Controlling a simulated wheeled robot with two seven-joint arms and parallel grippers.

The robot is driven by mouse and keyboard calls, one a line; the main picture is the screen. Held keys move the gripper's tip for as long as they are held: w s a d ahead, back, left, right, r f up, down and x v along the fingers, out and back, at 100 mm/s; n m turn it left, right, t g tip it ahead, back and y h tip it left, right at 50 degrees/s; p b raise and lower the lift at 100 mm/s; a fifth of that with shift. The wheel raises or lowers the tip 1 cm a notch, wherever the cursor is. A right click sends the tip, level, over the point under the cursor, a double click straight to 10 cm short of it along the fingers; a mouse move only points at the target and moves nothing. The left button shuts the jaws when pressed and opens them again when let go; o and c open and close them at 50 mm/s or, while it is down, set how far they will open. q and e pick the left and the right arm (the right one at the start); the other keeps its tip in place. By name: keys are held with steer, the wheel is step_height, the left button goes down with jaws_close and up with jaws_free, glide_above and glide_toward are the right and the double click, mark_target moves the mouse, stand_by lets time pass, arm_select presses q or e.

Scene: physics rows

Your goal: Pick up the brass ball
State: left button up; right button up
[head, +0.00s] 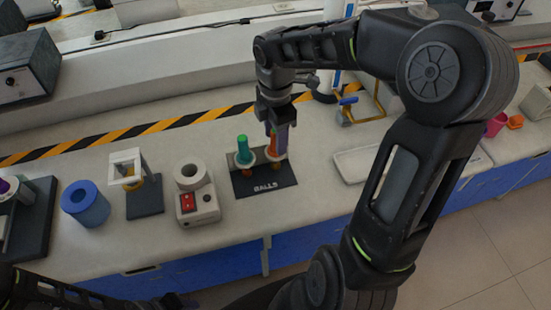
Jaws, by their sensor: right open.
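A dark rack (285,180) marked BALLS stands on the bench. It holds a green-handled tool (243,149) on the left and a purple-handled tool (281,142) on the right, both upright, with small orange-brown balls low down, the left one (249,172) showing more clearly. I cannot tell which ball is brass. My right gripper (274,122) points down over the purple handle, its open fingers at the handle's top; the gripper partly hides it. Whether they touch is unclear. My left arm shows at bottom left; its gripper is not in view.
Left of the rack stand a white device with a red switch (187,203), a stand with a yellow part (144,202) and a blue cylinder (85,204). A pale tray (346,168) lies to the right. A striped strip runs behind.

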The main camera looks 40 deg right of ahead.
stand_by(0.4)
jaws_close()
stand_by(0.4)
